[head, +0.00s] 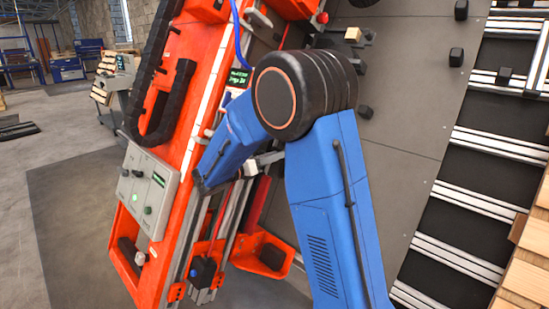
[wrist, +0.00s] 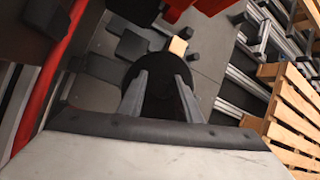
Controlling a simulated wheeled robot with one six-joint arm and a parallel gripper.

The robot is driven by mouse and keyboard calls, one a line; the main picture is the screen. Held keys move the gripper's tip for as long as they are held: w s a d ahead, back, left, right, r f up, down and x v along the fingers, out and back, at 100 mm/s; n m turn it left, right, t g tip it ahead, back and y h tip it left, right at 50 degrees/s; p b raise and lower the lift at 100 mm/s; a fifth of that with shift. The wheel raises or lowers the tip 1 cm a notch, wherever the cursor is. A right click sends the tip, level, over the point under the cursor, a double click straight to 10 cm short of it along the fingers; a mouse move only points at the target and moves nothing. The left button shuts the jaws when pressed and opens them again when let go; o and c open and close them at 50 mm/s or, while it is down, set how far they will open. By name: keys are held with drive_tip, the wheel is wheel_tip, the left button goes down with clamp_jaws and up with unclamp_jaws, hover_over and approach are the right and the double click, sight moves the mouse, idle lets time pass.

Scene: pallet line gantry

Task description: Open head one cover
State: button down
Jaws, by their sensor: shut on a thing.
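My gripper (wrist: 160,78) shows in the wrist view with its two grey fingers on either side of a dark round piece (wrist: 158,66), shut on it. I cannot tell whether this piece belongs to the head one cover; no cover can be made out clearly. In the head view, my blue arm hides much of the orange gantry beam (head: 203,85), and I cannot make out the fingers there. A small green-lit display (head: 239,77) sits on the beam beside my arm; its text is too small to read surely.
A grey control panel (head: 150,190) with a green light is on the beam's left. A grey plate (head: 395,60) with black blocks and a pale wooden block (head: 353,34) lies behind my arm. Wooden pallet slats (head: 525,265) stand at right. Open floor (head: 60,170) is at left.

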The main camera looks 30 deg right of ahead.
drive_tip(key=shift+w+f, duration=0.15)
drive_tip(key=shift+f, duration=0.35)
drive_tip(key=c, duration=1.5)
unclamp_jaws()
drive_tip(key=shift+f, duration=0.1)
drive_tip(key=shift+c, duration=0.2)
drive_tip(key=shift+w+d+f, duration=0.1)
